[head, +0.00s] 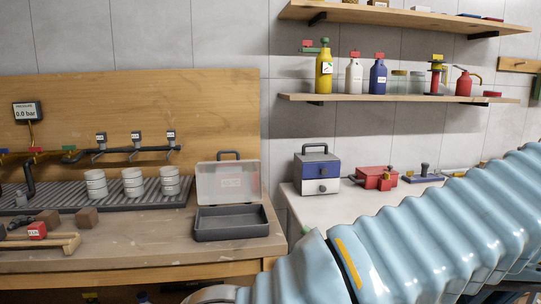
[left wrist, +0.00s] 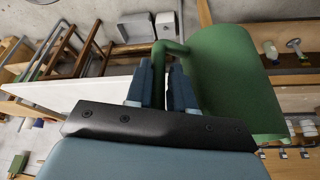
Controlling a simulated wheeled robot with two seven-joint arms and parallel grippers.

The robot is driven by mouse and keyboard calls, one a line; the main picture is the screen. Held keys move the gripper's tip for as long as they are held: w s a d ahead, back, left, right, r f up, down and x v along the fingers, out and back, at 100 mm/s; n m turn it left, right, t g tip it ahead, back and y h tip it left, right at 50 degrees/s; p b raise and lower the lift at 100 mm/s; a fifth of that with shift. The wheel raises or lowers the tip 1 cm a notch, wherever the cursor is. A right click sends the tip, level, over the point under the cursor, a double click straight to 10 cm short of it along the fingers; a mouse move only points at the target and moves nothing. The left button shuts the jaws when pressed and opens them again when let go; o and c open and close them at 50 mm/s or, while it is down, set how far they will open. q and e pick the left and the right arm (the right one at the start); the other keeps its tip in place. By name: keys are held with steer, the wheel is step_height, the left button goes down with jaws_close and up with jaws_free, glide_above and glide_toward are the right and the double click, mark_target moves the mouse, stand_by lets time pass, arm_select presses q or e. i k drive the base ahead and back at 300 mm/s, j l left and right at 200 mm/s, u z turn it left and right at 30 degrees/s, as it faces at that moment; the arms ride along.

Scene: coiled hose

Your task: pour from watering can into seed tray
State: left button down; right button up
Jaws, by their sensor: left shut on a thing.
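The green watering can (left wrist: 238,75) shows in the left wrist view, right of the middle. Its curved handle (left wrist: 160,52) runs down between the fingers. My left gripper (left wrist: 161,68) is shut on that handle. The can's spout and opening are not clear from this side. I see neither the can nor either gripper in the head view. I cannot make out a seed tray in either view.
A workbench at left bears an open grey case (head: 232,224), a ribbed grey rack (head: 65,200) and several white cups. A white counter holds a blue-and-white box (head: 318,170) and red case (head: 372,178). A large pale-blue ribbed form blocks the lower right.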

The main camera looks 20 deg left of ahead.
mark_target(243, 221)
steer(key=i+j, duration=0.85)
steer(key=i, duration=0.1)
